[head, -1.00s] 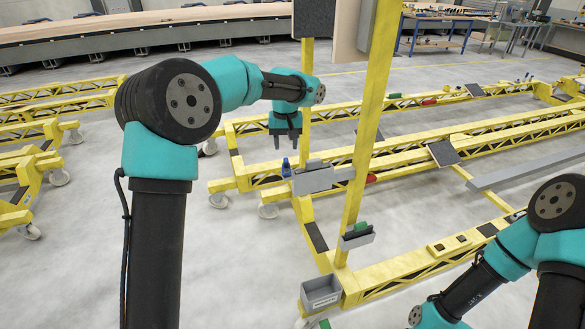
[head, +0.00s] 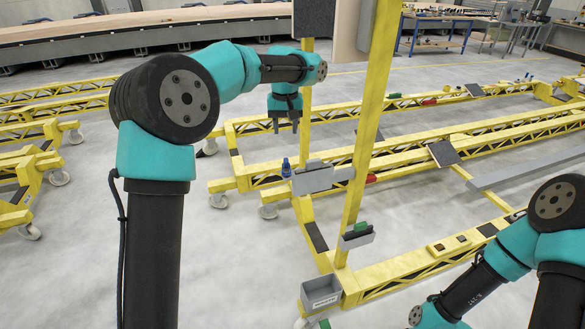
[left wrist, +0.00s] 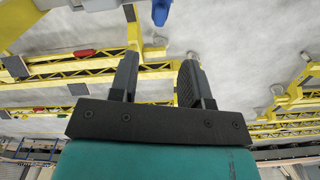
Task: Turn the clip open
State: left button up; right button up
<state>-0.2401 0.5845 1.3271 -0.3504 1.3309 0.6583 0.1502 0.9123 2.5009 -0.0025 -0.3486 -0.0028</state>
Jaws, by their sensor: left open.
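A small upright blue part (head: 286,167) stands at the left end of a grey plate (head: 313,179) on the yellow trolley frame. It looks like the clip, but it is too small to be sure. The blue part also shows at the top edge of the left wrist view (left wrist: 160,12), cut off by the frame. My left gripper (head: 285,128) points down above the blue part, apart from it. Its two dark fingers are spread and empty, also in the left wrist view (left wrist: 158,65). My right gripper is out of the picture; only my right arm shows at the lower right.
Yellow uprights (head: 366,130) rise beside the grey plate, close to the right of my left gripper. A green-topped holder (head: 357,239) and a grey bin (head: 321,291) sit lower on the trolley. Open grey floor (head: 235,255) lies to the left.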

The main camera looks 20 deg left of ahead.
pick_arm(q)
jog(key=shift+r, duration=2.85)
jog(key=shift+f, duration=0.1)
